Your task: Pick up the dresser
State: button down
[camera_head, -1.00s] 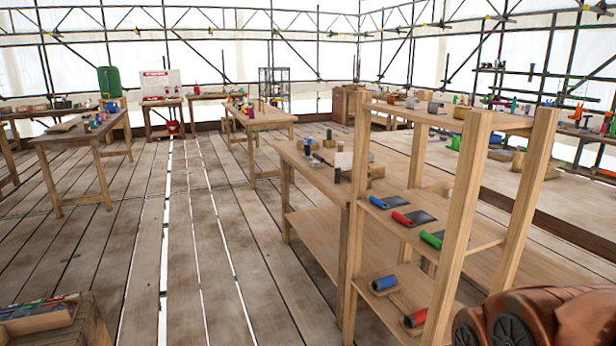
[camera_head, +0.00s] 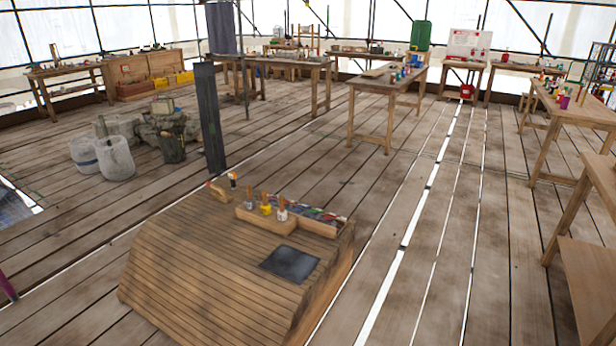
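I cannot single out a dresser with certainty. A low slatted wooden block (camera_head: 190,265) with a sloping front stands in the near middle. On its top are a small tool with a wooden part (camera_head: 219,192), too small to identify, and a wooden tray (camera_head: 265,222) holding several small bottles or handled tools. A second tray section (camera_head: 318,222) with coloured items adjoins it. A dark flat square (camera_head: 290,263) lies on the block to the front right. My gripper is not in view.
Rubble, sacks and buckets (camera_head: 115,160) lie at left beside a dark post (camera_head: 210,118). Work tables (camera_head: 385,92) with small items line the back; another table (camera_head: 575,105) and a wooden shelf unit (camera_head: 590,270) stand at right. The plank floor (camera_head: 440,270) right of the block is mostly clear.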

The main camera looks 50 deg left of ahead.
aim_at(218, 194)
jog(key=u, duration=2.45)
